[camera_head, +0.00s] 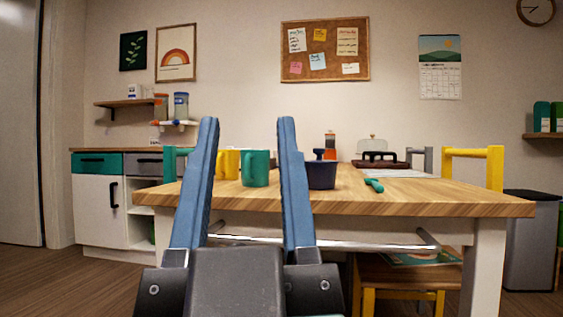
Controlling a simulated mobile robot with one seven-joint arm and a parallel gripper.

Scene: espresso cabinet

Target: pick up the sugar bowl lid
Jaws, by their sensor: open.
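A small dark blue bowl (322,177) stands near the front edge of the wooden table, just right of my gripper's right finger. A dark blue lid with a knob (320,154) appears to sit on top of it; the seam is too small to make out. My gripper (247,122) is open and empty, its two long blue fingers pointing forward and wide apart in front of the table. The right finger's edge lies close to the bowl's left side in the picture; the gap in depth cannot be told.
A green mug (256,169) shows between my fingers, with a yellow mug (229,163) behind it. A green-handled utensil (374,185) lies right of the bowl. A dark rack (380,160) stands farther back. The table's (450,200) right front is clear. A yellow chair (495,168) stands at right.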

